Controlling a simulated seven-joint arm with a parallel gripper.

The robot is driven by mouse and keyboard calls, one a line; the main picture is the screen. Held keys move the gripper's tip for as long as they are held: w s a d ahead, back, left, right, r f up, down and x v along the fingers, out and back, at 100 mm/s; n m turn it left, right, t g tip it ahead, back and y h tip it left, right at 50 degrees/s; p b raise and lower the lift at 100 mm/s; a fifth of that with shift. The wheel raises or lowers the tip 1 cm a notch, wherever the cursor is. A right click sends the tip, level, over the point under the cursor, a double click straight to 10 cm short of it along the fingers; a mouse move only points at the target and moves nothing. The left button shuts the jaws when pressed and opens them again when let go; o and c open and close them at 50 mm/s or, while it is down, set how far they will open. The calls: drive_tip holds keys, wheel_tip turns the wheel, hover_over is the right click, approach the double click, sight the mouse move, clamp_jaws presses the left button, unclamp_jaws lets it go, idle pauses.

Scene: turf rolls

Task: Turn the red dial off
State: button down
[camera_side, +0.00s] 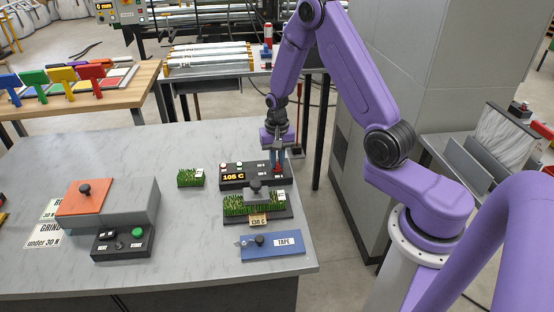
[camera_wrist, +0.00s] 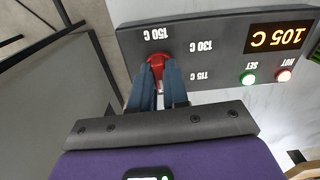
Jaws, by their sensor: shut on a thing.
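The red dial (camera_wrist: 156,60) sits on a dark control panel (camera_wrist: 200,33), among the marks 150 C, 130 C and 115 C, which appear upside down in the wrist view. In the side view my gripper (camera_side: 277,160) reaches down to the right end of the panel (camera_side: 235,184).
In front of the panel is a press with turf (camera_side: 240,207) and a 130 C tag. A blue TAPE block (camera_side: 275,246) lies nearer the table's front. A small turf piece (camera_side: 190,177) lies left of the panel. A grey box with an orange lid (camera_side: 85,199) stands further left.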

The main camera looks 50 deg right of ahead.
drive_tip(key=shift+m, duration=0.4)
drive_tip(key=c, duration=1.1)
unclamp_jaws()
wheel_tip(320, 180, up, 18)
drive_tip(key=shift+f, duration=0.25)
